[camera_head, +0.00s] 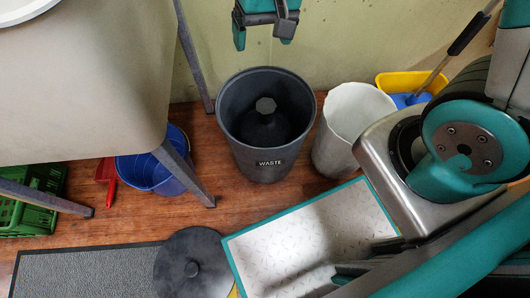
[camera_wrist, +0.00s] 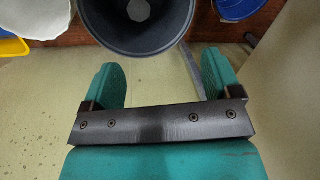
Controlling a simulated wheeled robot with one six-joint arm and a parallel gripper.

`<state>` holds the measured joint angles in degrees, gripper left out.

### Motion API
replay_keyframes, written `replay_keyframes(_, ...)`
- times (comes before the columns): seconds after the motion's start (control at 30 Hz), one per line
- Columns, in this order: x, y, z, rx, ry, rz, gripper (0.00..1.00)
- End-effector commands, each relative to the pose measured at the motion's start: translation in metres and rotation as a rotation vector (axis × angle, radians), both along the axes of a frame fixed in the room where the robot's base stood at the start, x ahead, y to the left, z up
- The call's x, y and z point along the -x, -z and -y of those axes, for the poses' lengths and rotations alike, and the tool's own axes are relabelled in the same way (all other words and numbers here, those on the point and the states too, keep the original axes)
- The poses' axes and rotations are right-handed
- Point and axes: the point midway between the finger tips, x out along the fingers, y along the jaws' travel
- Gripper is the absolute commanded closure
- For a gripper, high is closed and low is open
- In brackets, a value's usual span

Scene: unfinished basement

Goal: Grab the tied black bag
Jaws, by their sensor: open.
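The tied black bag (camera_head: 268,128) sits down inside the dark grey bin marked WASTE (camera_head: 262,174), with its grey knot pointing up near the middle. The knot (camera_wrist: 138,10) also shows at the top edge in the wrist view, inside the bin (camera_wrist: 150,49); most of the bag is cut off or dark there. My gripper (camera_head: 265,36) is open and empty, at the top of the head view, beyond the bin by the wall. In the wrist view its two teal fingers (camera_wrist: 163,70) are spread wide with nothing between them, apart from the bag.
A white bin (camera_head: 350,105) stands right of the waste bin, with a yellow bucket (camera_head: 405,82) behind it. A table leg (camera_head: 188,178) and a blue bucket (camera_head: 150,172) are on the left. A round black lid (camera_head: 192,272) lies in front. A teal-rimmed tray (camera_head: 310,235) is nearer me.

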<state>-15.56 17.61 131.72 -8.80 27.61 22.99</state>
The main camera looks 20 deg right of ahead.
Motion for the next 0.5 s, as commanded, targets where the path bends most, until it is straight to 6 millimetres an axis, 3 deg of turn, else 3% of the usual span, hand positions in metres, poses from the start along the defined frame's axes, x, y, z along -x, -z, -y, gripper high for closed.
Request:
replay_keyframes(0.03, -0.011, 0.052, 0.004, 0.032, 0.057, -0.018, 0.16)
replay_keyframes(0.13, -0.027, 0.101, 0.013, 0.083, 0.156, -0.027, 0.16)
replay_keyframes(0.23, -0.037, 0.133, 0.02, 0.118, 0.218, -0.029, 0.16)
replay_keyframes(0.5, -0.042, 0.179, 0.025, 0.144, 0.262, -0.03, 0.16)
